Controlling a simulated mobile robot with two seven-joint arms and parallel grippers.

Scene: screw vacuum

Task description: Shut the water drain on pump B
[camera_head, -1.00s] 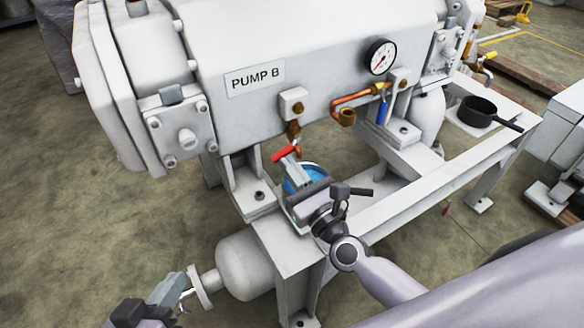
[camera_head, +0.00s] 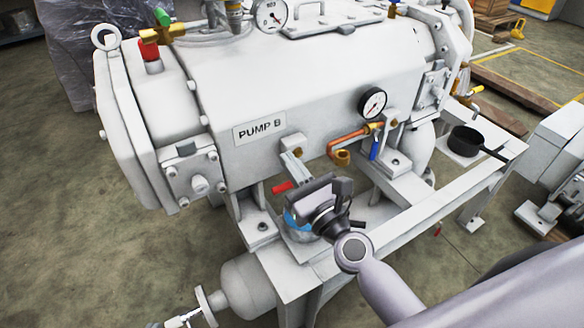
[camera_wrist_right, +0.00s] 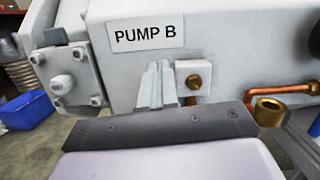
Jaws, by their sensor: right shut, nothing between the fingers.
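Pump B (camera_head: 310,75) is a large white machine with a "PUMP B" label. A red valve handle (camera_head: 282,187) shows below its front face, left of my right gripper (camera_head: 288,158). That gripper is shut and empty, its fingers pointing up at the brass-centred port block (camera_head: 297,148). In the right wrist view the closed fingers (camera_wrist_right: 156,82) stand just left of that block (camera_wrist_right: 194,80); contact is unclear. The gripper hides the valve body. A blue valve handle (camera_head: 375,146) hangs at the copper pipe.
A blue-and-white container (camera_head: 299,223) sits on the frame below my right gripper. A black pan (camera_head: 467,141) stands on the white frame (camera_head: 440,200) at right. A white cylinder (camera_head: 246,286) is below. Open floor lies left.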

